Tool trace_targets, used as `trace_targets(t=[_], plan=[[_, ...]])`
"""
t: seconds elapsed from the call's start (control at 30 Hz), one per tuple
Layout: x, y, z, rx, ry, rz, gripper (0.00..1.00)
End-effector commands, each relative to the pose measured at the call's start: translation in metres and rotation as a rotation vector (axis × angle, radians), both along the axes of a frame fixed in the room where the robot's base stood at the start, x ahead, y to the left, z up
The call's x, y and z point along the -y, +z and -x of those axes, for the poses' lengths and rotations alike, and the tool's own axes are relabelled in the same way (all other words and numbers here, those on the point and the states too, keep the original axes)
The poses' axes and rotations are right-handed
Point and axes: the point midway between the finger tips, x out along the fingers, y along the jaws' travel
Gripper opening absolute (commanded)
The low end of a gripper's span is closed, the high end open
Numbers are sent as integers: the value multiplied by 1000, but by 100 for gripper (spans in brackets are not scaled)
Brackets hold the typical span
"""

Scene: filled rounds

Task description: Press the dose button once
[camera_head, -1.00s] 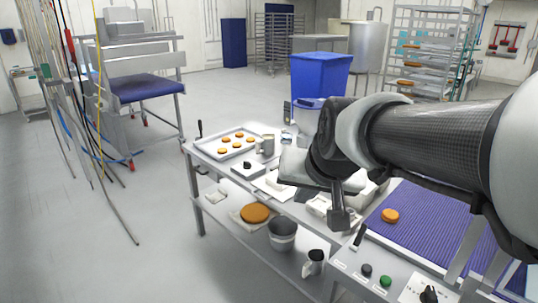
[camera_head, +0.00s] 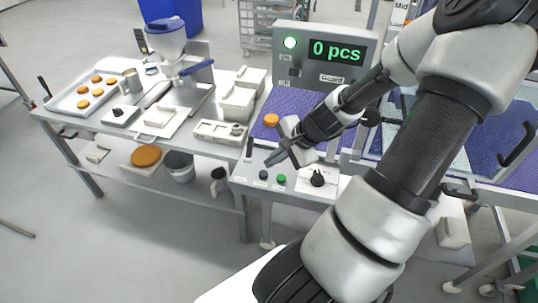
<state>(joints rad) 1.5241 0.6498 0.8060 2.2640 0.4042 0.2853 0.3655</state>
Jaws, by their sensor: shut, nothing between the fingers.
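A control panel (camera_head: 240,183) on the front of the conveyor carries a black button (camera_head: 263,174), a green button (camera_head: 281,179) and a black rotary knob (camera_head: 317,178). Their labels are too small to read, so I cannot tell which is the dose button. My gripper (camera_head: 271,160) is shut and empty, its tip close above and behind the black and green buttons. I cannot tell whether it touches anything.
An orange round (camera_head: 271,120) lies on the purple belt (camera_head: 297,101), behind my gripper. A hopper (camera_head: 166,39) stands on the table to the left, near a tray (camera_head: 60,103) of several rounds. White boxes (camera_head: 237,103) stand between hopper and belt. A black handle (camera_head: 249,147) rises left of the buttons.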

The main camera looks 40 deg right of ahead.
Motion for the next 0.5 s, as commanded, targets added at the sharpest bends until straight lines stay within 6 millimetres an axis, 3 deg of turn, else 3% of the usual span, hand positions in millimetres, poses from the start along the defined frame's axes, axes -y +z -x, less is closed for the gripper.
trace_targets(t=[0.23,0.5], plan=[[33,22,13,111,-263,-209,0],[40,26,14,136,-308,-240,0]])
